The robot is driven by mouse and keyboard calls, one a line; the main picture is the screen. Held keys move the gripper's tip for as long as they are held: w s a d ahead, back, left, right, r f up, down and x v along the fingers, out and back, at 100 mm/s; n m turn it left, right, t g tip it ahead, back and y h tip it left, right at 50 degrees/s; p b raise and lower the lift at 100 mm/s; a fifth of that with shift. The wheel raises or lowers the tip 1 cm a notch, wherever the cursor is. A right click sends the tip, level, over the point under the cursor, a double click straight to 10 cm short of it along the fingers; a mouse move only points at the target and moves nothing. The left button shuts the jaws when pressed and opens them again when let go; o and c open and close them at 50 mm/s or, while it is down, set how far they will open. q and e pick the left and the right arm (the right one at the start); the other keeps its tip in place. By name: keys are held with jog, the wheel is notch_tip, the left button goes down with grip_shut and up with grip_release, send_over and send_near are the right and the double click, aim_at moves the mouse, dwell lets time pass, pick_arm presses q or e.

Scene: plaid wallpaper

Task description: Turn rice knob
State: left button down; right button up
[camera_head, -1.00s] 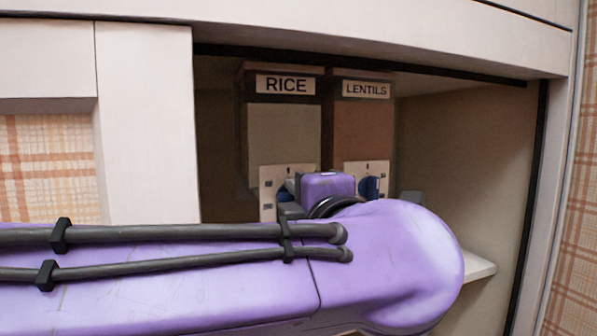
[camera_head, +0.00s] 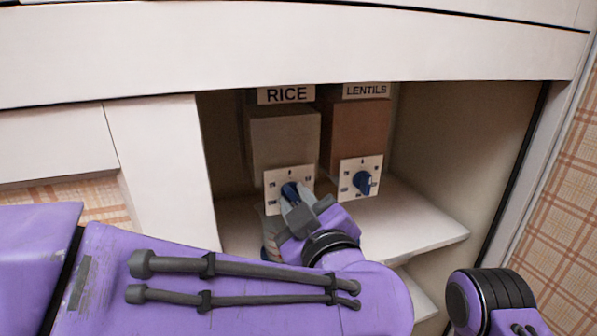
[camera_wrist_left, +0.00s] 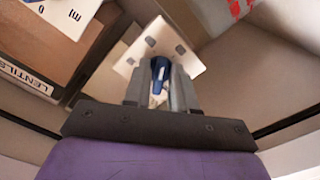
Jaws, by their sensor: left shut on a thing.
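The rice dispenser (camera_head: 284,137) stands in the open cupboard under a RICE label (camera_head: 287,95). Its white dial plate (camera_head: 275,179) carries a blue rice knob (camera_head: 290,191). My left gripper (camera_head: 291,197) reaches up to this plate and is shut on the knob, hiding part of it. In the left wrist view the blue knob (camera_wrist_left: 159,68) sits between the two fingers of my left gripper (camera_wrist_left: 157,82), in front of the white plate (camera_wrist_left: 152,45). Part of my right arm shows at the lower right, but its gripper is out of view.
The lentils dispenser (camera_head: 357,133) stands just to the right, with its own blue knob (camera_head: 363,183) close to my left gripper. A pale shelf (camera_head: 415,222) lies below. The cupboard's side wall (camera_head: 470,150) bounds the right side, with free room before it.

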pick_arm(q)
jog(key=m+p, duration=0.4)
jog(key=p, duration=0.1)
jog(key=shift+a+r+p, duration=0.1)
jog(key=shift+r+p, duration=0.05)
jog(key=shift+p, duration=0.15)
jog(key=shift+f+m+p, duration=0.3)
jog(key=shift+m+p, duration=0.7)
jog(key=shift+p, duration=0.15)
jog(key=c, duration=1.2)
grip_release()
jog(key=shift+s, duration=0.1)
jog(key=shift+s, duration=0.35)
jog(key=b+v, duration=0.2)
jog(key=v, duration=0.7)
jog(key=shift+s+d+b, duration=0.2)
jog(key=shift+s+b, duration=0.1)
